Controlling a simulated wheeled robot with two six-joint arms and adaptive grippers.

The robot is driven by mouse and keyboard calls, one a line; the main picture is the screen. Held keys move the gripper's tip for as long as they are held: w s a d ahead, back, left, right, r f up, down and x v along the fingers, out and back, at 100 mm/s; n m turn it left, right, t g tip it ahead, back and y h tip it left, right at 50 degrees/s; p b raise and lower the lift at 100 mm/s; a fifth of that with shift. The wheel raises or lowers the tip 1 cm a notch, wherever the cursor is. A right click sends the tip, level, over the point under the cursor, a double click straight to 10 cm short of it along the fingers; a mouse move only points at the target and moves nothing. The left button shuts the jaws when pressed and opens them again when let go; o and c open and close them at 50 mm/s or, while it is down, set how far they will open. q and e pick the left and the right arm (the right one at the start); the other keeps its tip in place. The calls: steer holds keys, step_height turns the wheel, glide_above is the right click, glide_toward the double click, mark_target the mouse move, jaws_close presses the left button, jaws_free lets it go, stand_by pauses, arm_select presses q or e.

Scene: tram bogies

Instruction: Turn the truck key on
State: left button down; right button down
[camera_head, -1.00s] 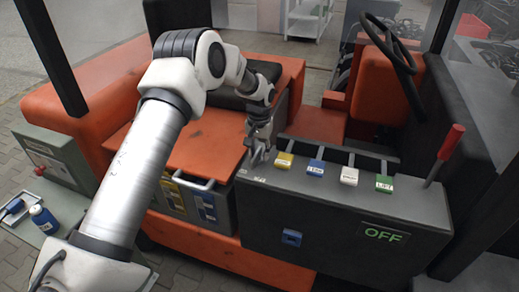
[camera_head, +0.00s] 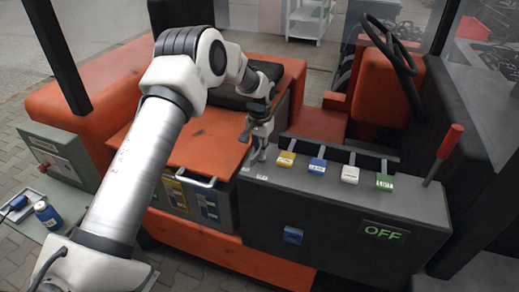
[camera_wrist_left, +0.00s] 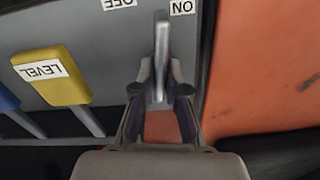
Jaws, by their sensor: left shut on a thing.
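The truck's grey control console (camera_head: 340,225) fills the lower right of the head view. My left gripper (camera_head: 261,150) is over the console's far left corner, pointing down. In the left wrist view, the key (camera_wrist_left: 161,45) is a narrow grey upright piece between the two fingers of the left gripper (camera_wrist_left: 160,82), which is shut on it. The console display (camera_head: 383,231) reads OFF in green. My right gripper is in neither view.
A yellow LEVEL lever (camera_wrist_left: 55,77) is close beside the gripper. Blue (camera_head: 317,166), white (camera_head: 350,174) and green (camera_head: 384,182) levers follow in a row. A red-handled lever (camera_head: 450,142) stands at the right. An orange truck body panel (camera_wrist_left: 265,65) is beside the console.

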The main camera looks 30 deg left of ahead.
arm_select(q)
steer(key=m, duration=0.5)
steer(key=shift+w+a+f, duration=0.1)
steer(key=shift+a, duration=0.05)
steer(key=m, duration=0.5)
steer(key=shift+w+a, duration=0.1)
steer(key=shift+f, duration=0.1)
stand_by(0.3)
steer(key=c, duration=1.2)
jaws_free()
steer(key=shift+w+d, duration=0.2)
steer(key=shift+a+r, duration=0.1)
steer(key=shift+r, duration=0.4)
step_height(320, 180, up, 11)
